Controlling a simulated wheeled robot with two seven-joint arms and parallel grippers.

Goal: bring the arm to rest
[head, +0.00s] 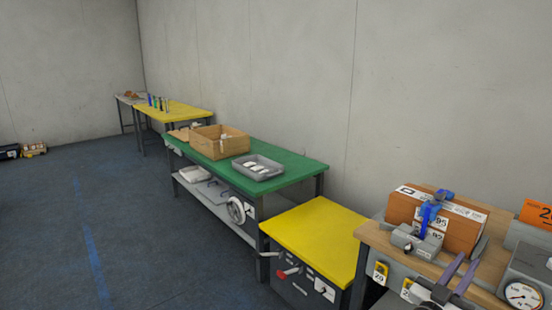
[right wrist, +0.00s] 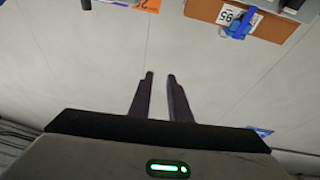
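My right gripper (head: 467,262) is at the lower right of the head view, in front of the workbench with the brown box. Its two dark purple fingers also show in the right wrist view (right wrist: 161,76). They stand a little apart with only pale wall between them, so it is open and empty. My left gripper is in neither view.
A brown box (head: 402,208) with white labels stands on the wooden bench (head: 370,236); a blue scanner-like tool (head: 432,208) is at its front. A gauge (head: 523,294) is at right. A yellow-topped cabinet (head: 315,238) and green table (head: 300,170) stand left.

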